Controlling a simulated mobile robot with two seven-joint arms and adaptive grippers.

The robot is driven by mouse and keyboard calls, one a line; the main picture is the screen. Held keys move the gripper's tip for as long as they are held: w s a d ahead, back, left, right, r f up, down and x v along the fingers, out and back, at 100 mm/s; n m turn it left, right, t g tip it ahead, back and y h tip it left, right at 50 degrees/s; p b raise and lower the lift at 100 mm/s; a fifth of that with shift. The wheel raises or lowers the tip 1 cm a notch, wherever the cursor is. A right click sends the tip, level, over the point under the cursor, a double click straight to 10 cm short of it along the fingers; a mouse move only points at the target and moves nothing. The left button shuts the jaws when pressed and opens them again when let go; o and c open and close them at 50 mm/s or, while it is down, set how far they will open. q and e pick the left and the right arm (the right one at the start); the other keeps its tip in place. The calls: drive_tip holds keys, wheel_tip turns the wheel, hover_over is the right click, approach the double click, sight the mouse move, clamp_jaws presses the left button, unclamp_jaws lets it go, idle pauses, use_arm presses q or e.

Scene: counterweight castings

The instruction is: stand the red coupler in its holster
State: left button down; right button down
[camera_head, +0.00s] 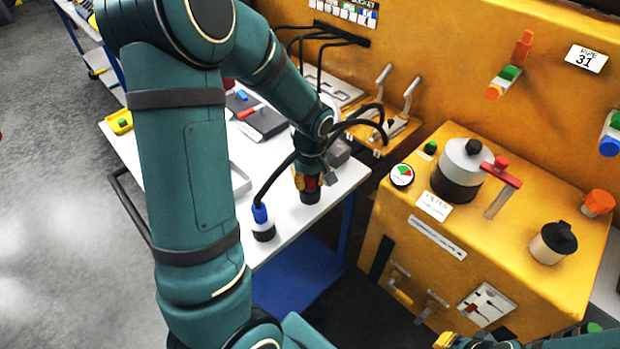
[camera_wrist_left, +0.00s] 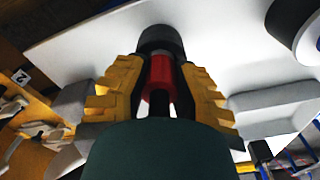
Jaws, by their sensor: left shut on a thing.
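The red coupler (camera_head: 312,184) is between the yellow-padded fingers of my left gripper (camera_head: 308,181), over the right part of the white table. In the left wrist view the red coupler (camera_wrist_left: 159,72) shows upright between the two fingers of the left gripper (camera_wrist_left: 158,85), which is shut on it. A dark round piece (camera_wrist_left: 160,38) is at its far end; I cannot tell whether this is its own nose or a holster, or whether it touches the table. My right gripper (camera_head: 447,341) barely shows at the bottom edge; its jaws are unclear.
A blue-topped coupler (camera_head: 261,214) with a dark base stands left of my left gripper. Black hoses (camera_head: 372,128) run from the yellow wall. Metal levers (camera_head: 411,88) stand behind. A yellow machine (camera_head: 400,235) with knobs is to the right. The white table (camera_head: 290,235) is clear in front.

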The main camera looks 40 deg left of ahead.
sight(311, 178)
use_arm(q)
drive_tip(key=shift+f+b, duration=0.4)
drive_tip(key=shift+f, duration=0.15)
drive_tip(key=c, duration=0.8)
unclamp_jaws()
drive_tip(key=shift+r, duration=0.15)
drive_tip(key=r, duration=1.2)
drive_tip(key=shift+s+d, duration=0.2)
drive_tip(key=shift+d, duration=0.1)
drive_tip(key=shift+f, duration=0.1)
